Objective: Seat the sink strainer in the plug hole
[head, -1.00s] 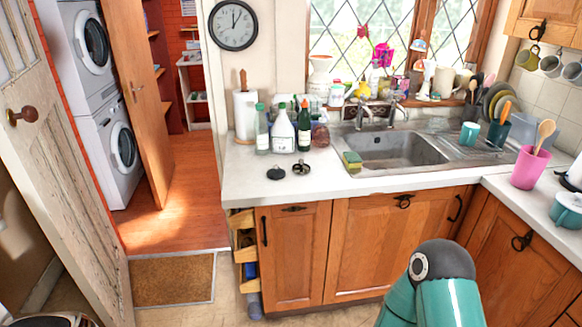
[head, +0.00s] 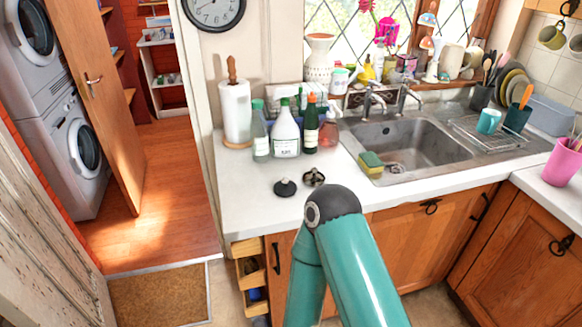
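A small round metal piece that looks like the sink strainer (head: 313,177) lies on the white worktop, left of the sink. A black disc-shaped plug (head: 285,188) with a knob lies just left of it. The steel sink (head: 405,145) is set in the worktop under the window. Neither of my grippers is in view.
A yellow-green sponge (head: 371,162) sits at the sink's left front corner. Several bottles, one a white bottle (head: 285,132), stand behind the strainer beside a paper towel roll (head: 236,112). Taps (head: 374,100) stand behind the basin. The worktop's front left is clear.

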